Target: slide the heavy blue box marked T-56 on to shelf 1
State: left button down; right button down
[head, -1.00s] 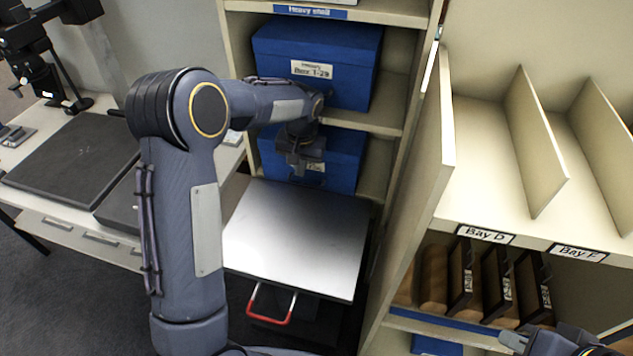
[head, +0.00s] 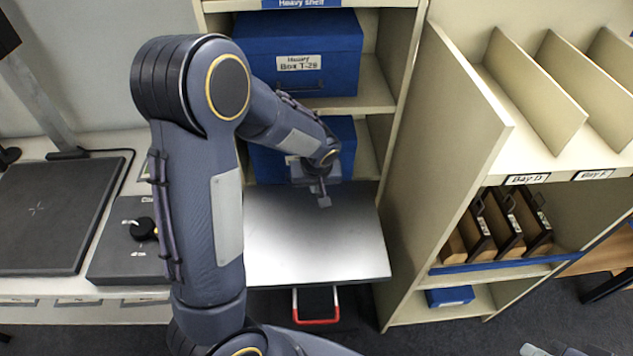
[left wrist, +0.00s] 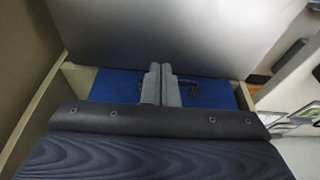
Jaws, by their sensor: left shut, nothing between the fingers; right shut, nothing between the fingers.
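A blue box (head: 342,152) sits in the lower compartment of the shelf unit, behind the metal platform. My left arm covers part of it, and its label (head: 291,160) is mostly hidden, so I cannot read its mark. My left gripper (head: 323,198) is shut and empty in front of this box, over the platform's back edge. In the left wrist view its closed fingers (left wrist: 160,85) stand before the blue box face (left wrist: 115,86), beside a dark handle (left wrist: 188,86). My right gripper (head: 530,349) just shows at the bottom right edge, shut and apart from the box.
A bare metal platform (head: 315,245) with a red handle (head: 316,320) stands before the shelf. Another blue box (head: 300,55) fills the shelf above, under the "Heavy shelf" label (head: 300,3). A divided cabinet (head: 430,170) stands to the right, a desk with a dark pad (head: 45,210) to the left.

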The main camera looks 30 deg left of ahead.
pick_arm(q)
jog(key=b+x, duration=0.1)
jog(key=x, duration=0.6)
jog(key=shift+w+a+f, duration=0.1)
jog(key=shift+a+f, duration=0.05)
jog(key=shift+f, duration=0.05)
jog(key=shift+w+a+r+p, duration=0.2)
jog(key=shift+w+a, duration=0.15)
jog(key=shift+w, duration=0.2)
jog(key=shift+w+a+r+p, duration=0.1)
jog(key=shift+w+a+p, duration=0.1)
jog(key=shift+w+a, duration=0.4)
jog(key=shift+w, duration=0.4)
jog(key=shift+w+a+b, duration=0.2)
jog(key=shift+w+a, duration=0.45)
jog(key=shift+w, duration=0.3)
jog(key=shift+w+a+b, duration=0.15)
jog(key=shift+w+a, duration=0.45)
jog(key=shift+w, duration=0.3)
